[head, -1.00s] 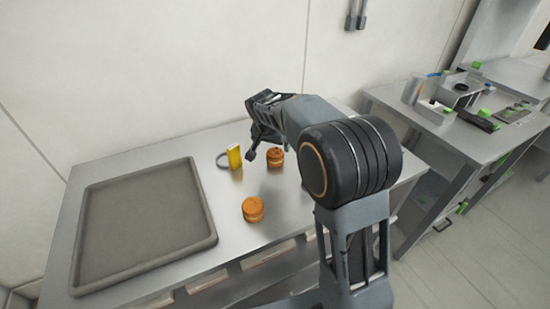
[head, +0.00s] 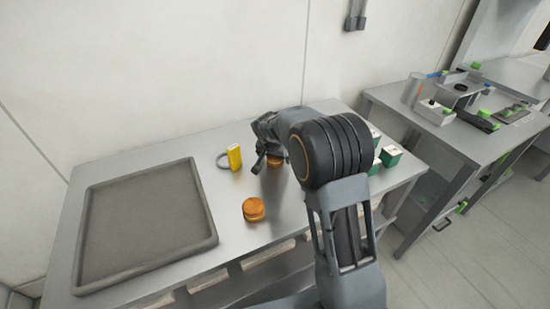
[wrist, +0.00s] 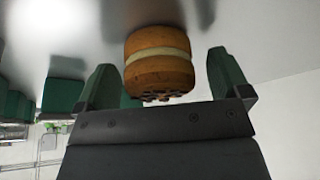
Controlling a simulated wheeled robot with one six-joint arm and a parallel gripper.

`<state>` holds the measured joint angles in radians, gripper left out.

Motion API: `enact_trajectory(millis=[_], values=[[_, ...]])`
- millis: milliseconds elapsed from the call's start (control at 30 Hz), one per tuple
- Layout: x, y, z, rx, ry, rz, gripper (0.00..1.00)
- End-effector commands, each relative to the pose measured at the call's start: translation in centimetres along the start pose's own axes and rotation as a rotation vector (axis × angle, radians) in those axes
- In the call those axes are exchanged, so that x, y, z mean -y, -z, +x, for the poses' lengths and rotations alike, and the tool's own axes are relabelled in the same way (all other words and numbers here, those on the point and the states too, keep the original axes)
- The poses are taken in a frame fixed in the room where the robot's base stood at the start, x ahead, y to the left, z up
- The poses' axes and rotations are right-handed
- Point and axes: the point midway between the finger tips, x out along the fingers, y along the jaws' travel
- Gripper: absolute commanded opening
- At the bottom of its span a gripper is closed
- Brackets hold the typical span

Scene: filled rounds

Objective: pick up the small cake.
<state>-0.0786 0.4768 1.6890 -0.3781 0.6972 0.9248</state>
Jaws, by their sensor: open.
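A small round brown cake (wrist: 160,72) with a pale layer around its middle shows in the wrist view. It sits on the metal table between the two green fingers of my gripper (wrist: 161,62), with gaps on both sides. In the head view my gripper (head: 264,155) is low over the table, and my arm and gripper hide most of this cake. My gripper is open and holds nothing. A second round orange-brown item (head: 253,209) stands on the table nearer the front, apart from the gripper.
A grey tray (head: 214,238) covers the table's left part. A yellow item (head: 234,157) with a grey loop stands left of my gripper. Green and white boxes (head: 391,156) stand right of my arm, close to it. A second bench (head: 455,140) is further right.

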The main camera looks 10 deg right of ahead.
Motion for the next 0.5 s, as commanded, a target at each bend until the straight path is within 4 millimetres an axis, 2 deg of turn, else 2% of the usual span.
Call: enact_trajectory(millis=[67, 500], values=[[0.00, 0.01, -0.02, 0.000, 0.000, 0.000, 0.95], [0.00, 0.01, -0.05, 0.000, 0.000, 0.000, 0.55]])
